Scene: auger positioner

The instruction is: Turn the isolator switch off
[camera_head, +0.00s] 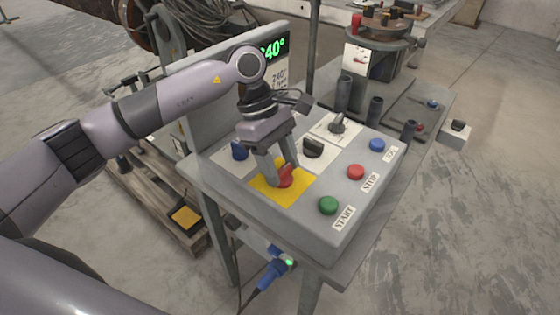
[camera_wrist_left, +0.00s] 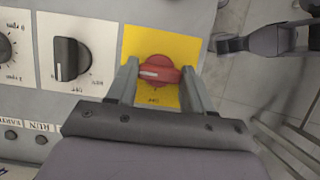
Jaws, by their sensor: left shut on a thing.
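The isolator switch is a red rotary knob (camera_head: 286,176) on a yellow plate (camera_head: 266,189) at the front left of the grey control panel. In the left wrist view the red knob (camera_wrist_left: 158,74) sits on the yellow plate (camera_wrist_left: 140,42), its handle lying roughly level across the picture. My left gripper (camera_head: 279,178) comes down from above and is shut on the knob, with one finger at each end of it in the wrist view (camera_wrist_left: 160,78). Part of the knob is hidden by the fingers in the head view.
Green (camera_head: 328,205), red (camera_head: 355,172) and blue (camera_head: 377,145) buttons line the right side. A display (camera_head: 273,48) stands behind the panel.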

